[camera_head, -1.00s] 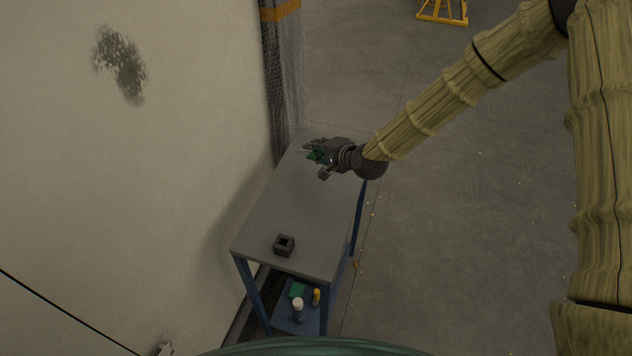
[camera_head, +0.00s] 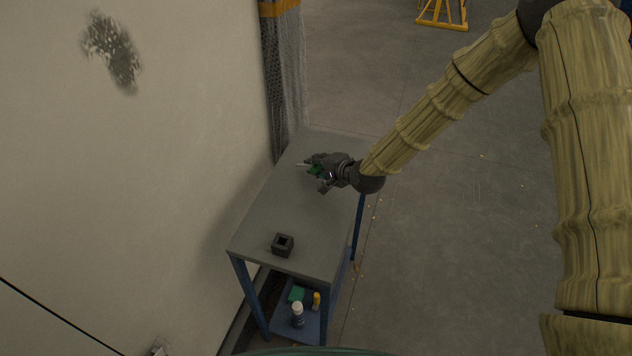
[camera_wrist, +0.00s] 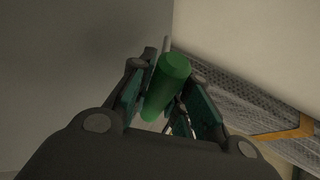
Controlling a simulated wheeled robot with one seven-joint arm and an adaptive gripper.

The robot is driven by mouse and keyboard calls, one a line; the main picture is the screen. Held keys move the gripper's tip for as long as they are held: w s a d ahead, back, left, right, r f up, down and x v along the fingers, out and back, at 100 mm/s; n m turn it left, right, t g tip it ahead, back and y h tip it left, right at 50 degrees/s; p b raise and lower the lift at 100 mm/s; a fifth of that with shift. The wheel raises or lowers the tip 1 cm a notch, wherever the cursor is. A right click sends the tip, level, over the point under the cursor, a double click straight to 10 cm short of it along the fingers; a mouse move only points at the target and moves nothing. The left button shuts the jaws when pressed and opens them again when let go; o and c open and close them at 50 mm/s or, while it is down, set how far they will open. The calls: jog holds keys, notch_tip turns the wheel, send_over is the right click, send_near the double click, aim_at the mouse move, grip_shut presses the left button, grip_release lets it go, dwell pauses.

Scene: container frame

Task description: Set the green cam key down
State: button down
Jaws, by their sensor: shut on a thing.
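The green cam key (camera_wrist: 167,84) is between the fingers of my gripper in the wrist view. Its green body points toward the camera and a thin grey shaft sticks out beyond it. In the head view my gripper (camera_head: 318,171) is over the far part of the grey table top (camera_head: 290,206), shut on the key. Only a small green patch of the key (camera_head: 316,169) shows there, with the grey shaft pointing left. I cannot tell how high the key is above the table.
A dark square block with a hole (camera_head: 283,244) stands at the table's near end. The middle of the table is clear. A lower shelf holds a white-capped bottle (camera_head: 297,313), a yellow item (camera_head: 316,300) and a green item (camera_head: 297,294). A wall is at left, mesh behind.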

jog(key=shift+f+b, duration=0.65)
jog(key=shift+f, duration=0.7)
jog(key=c, duration=1.5)
grip_release()
jog(key=shift+p+v, duration=1.45)
jog(key=shift+v, duration=2.6)
